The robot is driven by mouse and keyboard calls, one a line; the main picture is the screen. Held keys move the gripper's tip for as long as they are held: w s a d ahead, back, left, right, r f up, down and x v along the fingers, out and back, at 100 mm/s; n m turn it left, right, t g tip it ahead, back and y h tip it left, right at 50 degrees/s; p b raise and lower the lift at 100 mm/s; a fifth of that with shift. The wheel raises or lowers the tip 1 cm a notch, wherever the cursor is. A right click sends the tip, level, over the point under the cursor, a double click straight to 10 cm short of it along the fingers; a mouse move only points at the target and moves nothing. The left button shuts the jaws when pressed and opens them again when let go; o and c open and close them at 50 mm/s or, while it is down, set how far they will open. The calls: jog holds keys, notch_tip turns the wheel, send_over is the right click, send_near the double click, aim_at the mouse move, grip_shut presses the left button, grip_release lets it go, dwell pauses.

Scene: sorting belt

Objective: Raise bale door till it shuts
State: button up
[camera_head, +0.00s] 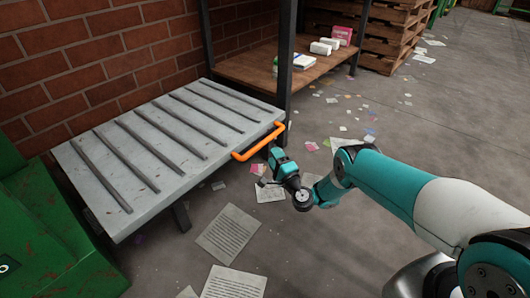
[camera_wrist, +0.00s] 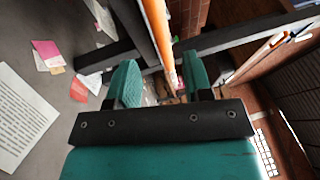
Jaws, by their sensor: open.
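The bale door (camera_head: 170,150) is a pale grey ribbed panel, lowered and lying about level in the head view. Its orange handle (camera_head: 258,142) sticks out from the edge near the right corner. My gripper (camera_head: 274,152) is at the right end of the handle, with its teal body just below and right of it. In the wrist view, my gripper's two teal fingers (camera_wrist: 160,82) are spread apart. The orange handle (camera_wrist: 158,38) runs down the picture into the gap between them. I cannot tell how deep it sits between the fingers.
A dark upright post (camera_head: 285,50) stands at the door's far right corner. A wooden shelf (camera_head: 250,70) holds small items behind it. A green machine body (camera_head: 45,225) is at lower left, and a brick wall (camera_head: 90,60) lies behind. Papers litter the open floor.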

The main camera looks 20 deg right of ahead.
aim_at(265, 140)
jog(key=shift+b+x, duration=4)
jog(key=shift+b, duration=0.55)
jog(key=shift+r, duration=0.1)
